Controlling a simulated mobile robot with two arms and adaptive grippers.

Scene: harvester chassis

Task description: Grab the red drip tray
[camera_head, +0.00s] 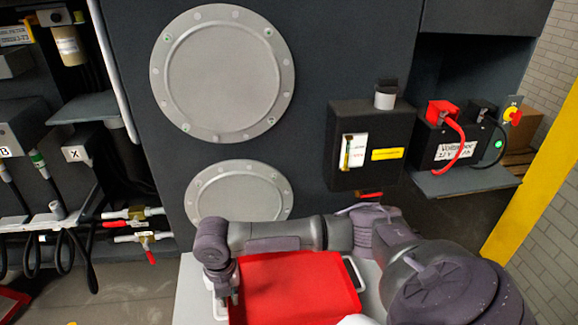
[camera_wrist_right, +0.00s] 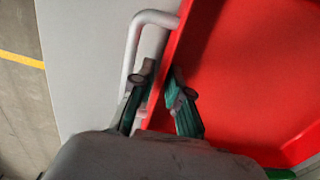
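The red drip tray (camera_head: 295,285) lies on a light grey surface at the bottom of the head view. A pale bar handle stands at its left end (camera_head: 216,300) and another at its right end (camera_head: 354,272). The tray (camera_wrist_right: 250,70) also fills the right of the right wrist view, with the handle (camera_wrist_right: 133,45) beside its wall. My right gripper (camera_wrist_right: 157,82) is open. One finger is on the handle side, the other is over the tray's inside, and the red wall lies between them. Contact cannot be told. My left gripper is not in view.
The light grey surface (camera_head: 188,290) shows left of the tray. Behind stands a dark cabinet with two round covers (camera_head: 222,72) and a black box (camera_head: 368,145). Hoses and valves (camera_head: 135,213) are at left. A yellow post (camera_head: 535,185) stands at right.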

